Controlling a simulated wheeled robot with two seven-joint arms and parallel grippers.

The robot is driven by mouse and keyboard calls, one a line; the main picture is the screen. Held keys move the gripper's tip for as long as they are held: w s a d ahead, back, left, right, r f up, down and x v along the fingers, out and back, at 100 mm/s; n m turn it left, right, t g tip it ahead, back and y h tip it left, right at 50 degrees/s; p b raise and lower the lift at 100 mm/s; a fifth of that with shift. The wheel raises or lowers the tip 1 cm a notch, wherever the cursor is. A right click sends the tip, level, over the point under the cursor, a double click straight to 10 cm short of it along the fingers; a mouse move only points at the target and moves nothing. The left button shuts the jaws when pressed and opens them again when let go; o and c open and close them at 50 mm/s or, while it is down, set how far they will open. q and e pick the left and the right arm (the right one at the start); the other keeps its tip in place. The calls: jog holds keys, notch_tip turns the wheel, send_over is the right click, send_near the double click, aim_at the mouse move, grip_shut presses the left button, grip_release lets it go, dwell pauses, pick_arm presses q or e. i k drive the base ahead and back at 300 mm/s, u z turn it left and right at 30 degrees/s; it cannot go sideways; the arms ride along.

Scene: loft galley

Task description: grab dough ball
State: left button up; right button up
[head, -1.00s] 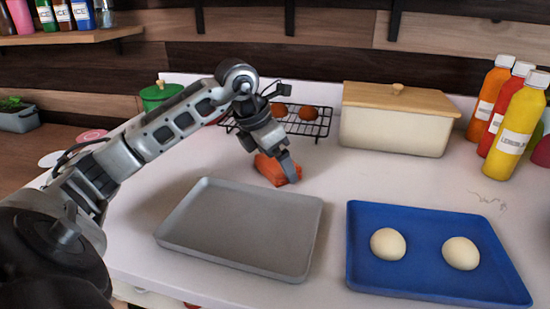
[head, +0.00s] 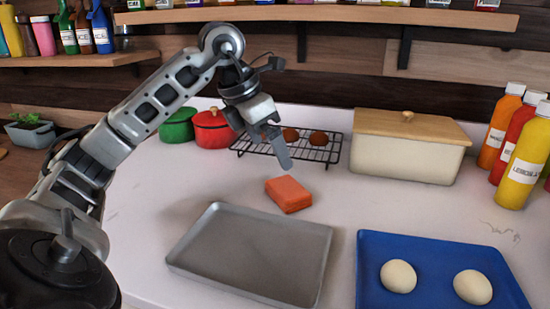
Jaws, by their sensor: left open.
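Two pale dough balls lie apart on the blue tray (head: 430,262) at the lower right: a left dough ball (head: 398,276) and a right dough ball (head: 472,287). My left gripper (head: 284,160) is open and empty. It hangs above the counter, in front of the wire rack and just behind an orange block (head: 288,194), well to the left of and behind the dough balls. My right gripper is not in view.
An empty grey tray (head: 250,252) lies left of the blue tray. Behind stand a wire rack (head: 330,152) with brown buns, a cream bread box (head: 405,150), red (head: 211,130) and green (head: 177,126) pots, and several bottles (head: 524,155) at right.

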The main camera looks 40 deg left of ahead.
aim_at(397, 276)
jog(key=k, duration=1)
